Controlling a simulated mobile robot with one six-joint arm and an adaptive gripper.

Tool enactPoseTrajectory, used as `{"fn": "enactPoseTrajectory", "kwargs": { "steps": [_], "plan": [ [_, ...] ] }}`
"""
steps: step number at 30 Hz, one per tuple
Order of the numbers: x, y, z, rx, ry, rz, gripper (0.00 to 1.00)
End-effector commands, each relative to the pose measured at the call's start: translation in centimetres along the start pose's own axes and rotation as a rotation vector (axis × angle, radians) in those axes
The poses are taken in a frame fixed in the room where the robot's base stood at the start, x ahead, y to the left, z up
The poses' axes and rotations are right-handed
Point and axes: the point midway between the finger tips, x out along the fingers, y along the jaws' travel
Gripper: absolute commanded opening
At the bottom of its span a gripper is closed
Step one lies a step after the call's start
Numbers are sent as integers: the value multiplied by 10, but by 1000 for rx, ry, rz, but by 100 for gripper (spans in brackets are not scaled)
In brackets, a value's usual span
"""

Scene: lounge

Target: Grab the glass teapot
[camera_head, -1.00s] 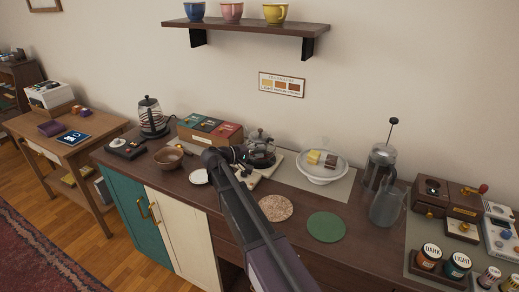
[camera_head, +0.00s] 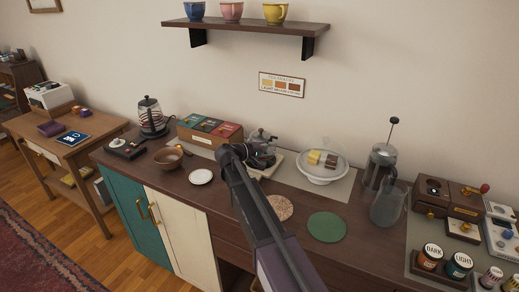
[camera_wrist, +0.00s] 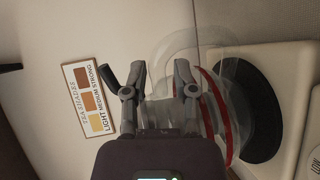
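The glass teapot (camera_head: 262,136) stands on the pale warmer (camera_head: 275,166) near the back of the counter. In the head view my arm and gripper (camera_head: 257,155) cover its front and left side. In the wrist view the clear teapot (camera_wrist: 240,70) appears sideways, with a red band near its base and the dark plate (camera_wrist: 252,103) behind it. My gripper (camera_wrist: 160,72) is open there, its two fingers apart. Clear glass shows in and behind the gap between them. I cannot tell whether either finger touches the glass.
A tea box (camera_head: 208,133) stands to the left. A green round mat (camera_head: 327,227) lies bare in front.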

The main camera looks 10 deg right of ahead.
Motion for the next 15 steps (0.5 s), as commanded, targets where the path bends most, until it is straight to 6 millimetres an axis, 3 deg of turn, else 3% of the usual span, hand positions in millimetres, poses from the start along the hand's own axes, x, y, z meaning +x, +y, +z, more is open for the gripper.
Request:
{"fn": "enactPoseTrajectory", "kwargs": {
  "steps": [4,8,15],
  "plan": [
    [0,0,0,0,0,0,36],
    [0,0,0,0,0,0,0],
    [0,0,0,1,0,2,0]
  ]
}}
